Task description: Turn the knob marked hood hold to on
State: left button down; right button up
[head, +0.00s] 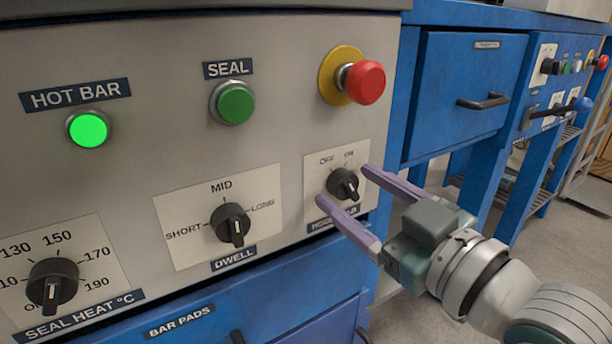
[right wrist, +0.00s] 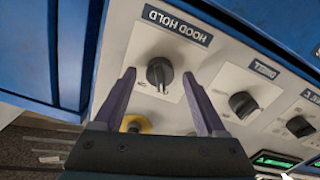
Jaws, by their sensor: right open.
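The hood hold knob (head: 343,184) is a small black knob on a pale plate at the right end of the grey panel. OFF is printed at its upper left and ON at its upper right. Its grip bar slants from upper left to lower right; I cannot clearly tell which mark it points to. My right gripper (head: 343,187) is open, with one purple finger on each side of the knob. In the right wrist view the knob (right wrist: 160,73) sits between the fingertips (right wrist: 159,76), with visible gaps on both sides. The HOOD HOLD label shows upside down there. My left gripper is out of view.
The dwell knob (head: 231,224) and seal heat knob (head: 52,283) are to the left. A red button (head: 364,82) on a yellow collar is above the hood hold knob. The green seal button (head: 233,103) and lit hot bar lamp (head: 88,129) are upper left. Blue drawers (head: 462,95) stand behind right.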

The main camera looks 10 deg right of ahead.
jog(key=shift+c, duration=0.2)
grip_shut()
dwell(0.5)
